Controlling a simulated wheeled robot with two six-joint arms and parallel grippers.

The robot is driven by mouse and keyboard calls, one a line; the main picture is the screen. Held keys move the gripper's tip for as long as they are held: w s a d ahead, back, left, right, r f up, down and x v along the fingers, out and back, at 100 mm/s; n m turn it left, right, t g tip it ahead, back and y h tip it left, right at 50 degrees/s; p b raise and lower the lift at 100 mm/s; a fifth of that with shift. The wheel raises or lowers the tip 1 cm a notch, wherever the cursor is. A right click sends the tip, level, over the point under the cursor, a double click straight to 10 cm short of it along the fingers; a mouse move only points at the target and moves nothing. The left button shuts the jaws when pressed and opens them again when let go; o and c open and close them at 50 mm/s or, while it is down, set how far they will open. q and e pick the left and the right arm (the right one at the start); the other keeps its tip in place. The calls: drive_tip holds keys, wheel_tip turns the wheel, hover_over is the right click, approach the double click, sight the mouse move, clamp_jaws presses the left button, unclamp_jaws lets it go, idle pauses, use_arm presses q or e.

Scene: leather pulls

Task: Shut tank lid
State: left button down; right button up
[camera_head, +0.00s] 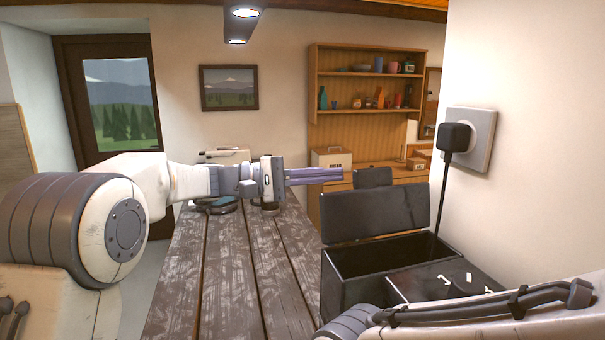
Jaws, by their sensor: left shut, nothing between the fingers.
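The black tank (345,292) stands at the right end of the wooden table, against the wall. Its dark lid (375,210) is raised and leans back, so the tank's inside shows. My left gripper (335,175) is shut and empty, with its purple-grey fingers pointing right. In the picture its tips lie just above and left of the lid's upper edge, apart from it as far as I can tell. My right arm crosses the lower right corner, and its gripper is out of view.
The plank table (235,285) is bare in front. A dark round item (218,206) sits at its far end. A black plug (455,138) in a wall socket has a cable running down behind the tank's right part. A wooden shelf (365,52) stands behind.

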sight(376, 202)
use_arm(q)
drive_tip(key=s+d, duration=0.1)
drive_tip(key=s, duration=0.1)
drive_tip(key=s+d+r, duration=0.1)
drive_tip(key=s+d, duration=0.1)
drive_tip(key=shift+d, duration=0.2)
idle(0.3)
